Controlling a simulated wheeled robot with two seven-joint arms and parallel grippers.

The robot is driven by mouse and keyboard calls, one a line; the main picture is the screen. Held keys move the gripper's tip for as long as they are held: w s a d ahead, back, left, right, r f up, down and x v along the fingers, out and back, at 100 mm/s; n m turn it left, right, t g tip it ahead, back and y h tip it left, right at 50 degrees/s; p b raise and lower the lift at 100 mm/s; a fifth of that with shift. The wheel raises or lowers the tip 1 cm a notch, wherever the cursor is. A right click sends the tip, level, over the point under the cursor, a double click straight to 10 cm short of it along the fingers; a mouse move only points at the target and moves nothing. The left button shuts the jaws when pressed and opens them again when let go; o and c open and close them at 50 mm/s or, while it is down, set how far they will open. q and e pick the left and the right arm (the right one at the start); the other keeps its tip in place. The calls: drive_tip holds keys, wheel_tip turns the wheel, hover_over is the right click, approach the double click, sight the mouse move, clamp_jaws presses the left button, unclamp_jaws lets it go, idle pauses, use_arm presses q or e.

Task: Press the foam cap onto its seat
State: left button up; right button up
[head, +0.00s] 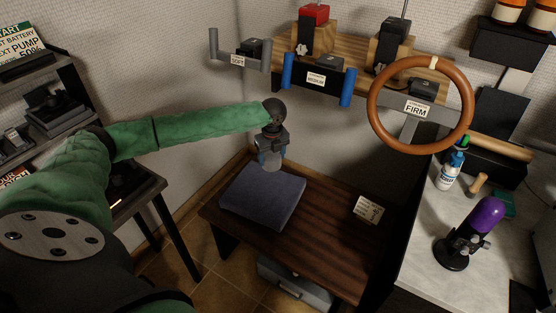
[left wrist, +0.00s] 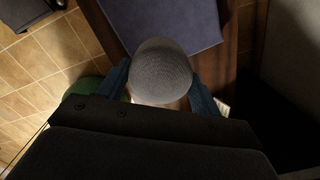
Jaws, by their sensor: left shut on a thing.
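A grey, rounded, mesh-textured cap (left wrist: 160,70) sits between the two blue fingers of my left gripper (left wrist: 160,92) in the left wrist view. In the head view, my left gripper (head: 270,151) points down above a folded blue-grey cloth or cushion (head: 262,196), with the pale cap (head: 269,160) at its tips. The gripper is shut on the cap, which appears to be above the cushion; the exact gap is unclear. A microphone with a purple top (head: 485,215) stands on a black base at the right. I cannot tell which part is the cap's seat. My right gripper is not in view.
The cushion lies on a dark wooden low table (head: 330,240), with a small white card (head: 368,209) at its right. A marble counter (head: 420,245) holds a spray bottle (head: 450,165). A brown steering wheel (head: 375,103) and a wall shelf (head: 350,58) with controls are behind.

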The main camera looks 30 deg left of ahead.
use_arm(q)
drive_tip(key=shift+w+d+f, duration=0.1)
drive_tip(key=shift+w+f, duration=0.05)
drive_tip(key=shift+w, duration=0.1)
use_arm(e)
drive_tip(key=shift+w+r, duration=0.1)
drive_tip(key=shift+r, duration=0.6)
